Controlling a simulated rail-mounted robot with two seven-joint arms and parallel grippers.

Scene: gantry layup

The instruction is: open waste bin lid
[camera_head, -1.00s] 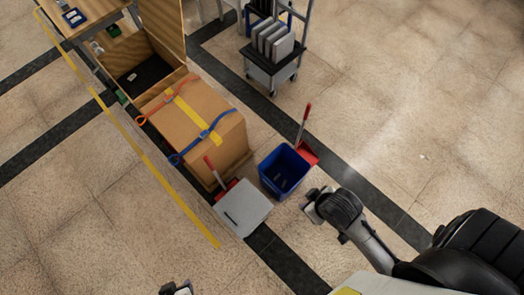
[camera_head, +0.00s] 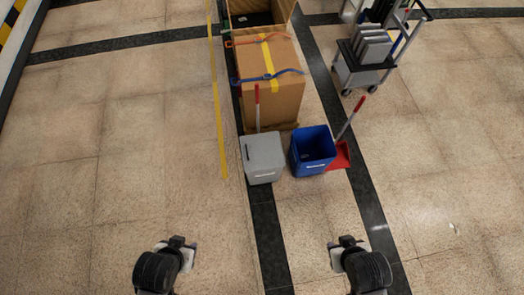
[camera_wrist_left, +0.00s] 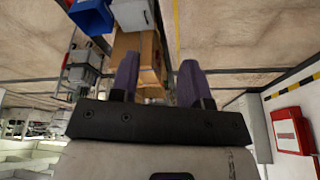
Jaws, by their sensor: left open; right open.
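A grey waste bin (camera_head: 262,160) with a flat grey lid lying shut on it stands on the floor near the middle of the head view. An open blue bin (camera_head: 312,150) stands just to its right. My left gripper (camera_head: 181,243) is in front and to the left of the grey bin, apart from it. My right gripper (camera_head: 345,243) is in front and to the right, also apart. In the left wrist view the spread fingers of my left gripper (camera_wrist_left: 157,65) have nothing between them. The grey bin (camera_wrist_left: 132,14) and blue bin (camera_wrist_left: 92,16) show beyond them.
A strapped cardboard box (camera_head: 268,80) stands behind the bins. A red dustpan (camera_head: 340,156) leans beside the blue bin; a red handle (camera_head: 257,105) rises behind the grey one. A cart (camera_head: 365,60) stands back right. Floor in front is clear.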

